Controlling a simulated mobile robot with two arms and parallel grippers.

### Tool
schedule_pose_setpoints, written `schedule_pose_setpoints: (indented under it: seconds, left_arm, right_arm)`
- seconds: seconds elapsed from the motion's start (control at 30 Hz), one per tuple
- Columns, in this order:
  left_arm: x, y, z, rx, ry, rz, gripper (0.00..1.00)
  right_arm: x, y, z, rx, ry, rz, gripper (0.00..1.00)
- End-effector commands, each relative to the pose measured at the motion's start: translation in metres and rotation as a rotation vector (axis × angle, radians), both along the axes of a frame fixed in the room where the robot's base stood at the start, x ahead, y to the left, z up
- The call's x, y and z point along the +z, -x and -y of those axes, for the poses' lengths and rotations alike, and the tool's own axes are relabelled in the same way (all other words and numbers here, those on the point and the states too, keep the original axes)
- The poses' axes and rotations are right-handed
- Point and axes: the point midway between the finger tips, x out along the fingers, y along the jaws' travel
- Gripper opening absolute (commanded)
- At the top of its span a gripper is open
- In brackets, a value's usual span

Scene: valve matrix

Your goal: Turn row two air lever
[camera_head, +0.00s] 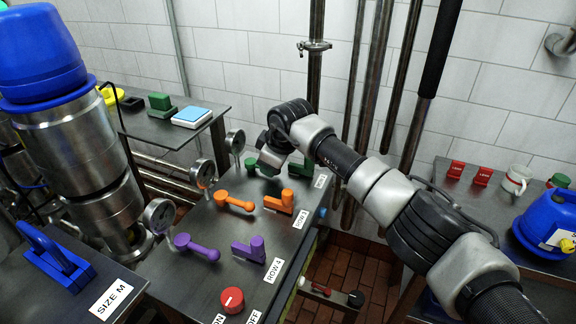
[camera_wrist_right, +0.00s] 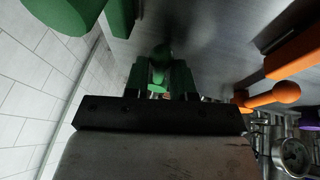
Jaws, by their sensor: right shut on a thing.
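The steel valve panel (camera_head: 222,228) carries rows of coloured levers. In the second-from-front orange row are a ball-ended lever (camera_head: 235,201) and a block handle (camera_head: 280,203). Behind it, the green row has a ball-ended lever (camera_head: 251,164), partly hidden by my right gripper, and a green block handle (camera_head: 301,172). My right gripper (camera_head: 266,163) reaches down over the green ball-ended lever. In the right wrist view its fingers are closed around the green lever (camera_wrist_right: 162,54). The row label beside the green row is too small to read. My left gripper is not in view.
Purple levers (camera_head: 197,247) and a red knob (camera_head: 232,300) are nearer on the panel. Round gauges (camera_head: 160,214) stand along its left edge. Vertical pipes (camera_head: 316,60) rise behind. A side table at right holds a blue jug (camera_head: 546,224) and a mug (camera_head: 516,180).

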Motion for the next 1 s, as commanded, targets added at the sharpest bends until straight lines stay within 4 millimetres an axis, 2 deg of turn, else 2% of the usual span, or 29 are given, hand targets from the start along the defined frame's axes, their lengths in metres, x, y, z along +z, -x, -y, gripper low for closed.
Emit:
schedule_pose_setpoints:
  seconds: [0.47,0.5,0.57,0.87,1.0]
  left_arm:
    - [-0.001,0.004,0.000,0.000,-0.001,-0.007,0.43]
    - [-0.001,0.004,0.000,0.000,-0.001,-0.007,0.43]
    - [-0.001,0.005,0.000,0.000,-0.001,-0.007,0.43]
    - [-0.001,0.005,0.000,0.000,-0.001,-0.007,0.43]
    - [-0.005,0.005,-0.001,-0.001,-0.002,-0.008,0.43]
  right_arm:
    - [0.000,0.001,-0.004,-0.006,0.000,0.000,0.00]
    - [0.000,0.001,-0.004,-0.006,0.000,0.000,0.31]
    - [0.000,0.001,-0.004,-0.006,-0.001,-0.001,0.40]
    - [0.001,0.001,-0.004,-0.005,0.000,0.000,0.40]
    - [0.013,0.004,0.000,-0.005,-0.002,0.003,0.40]
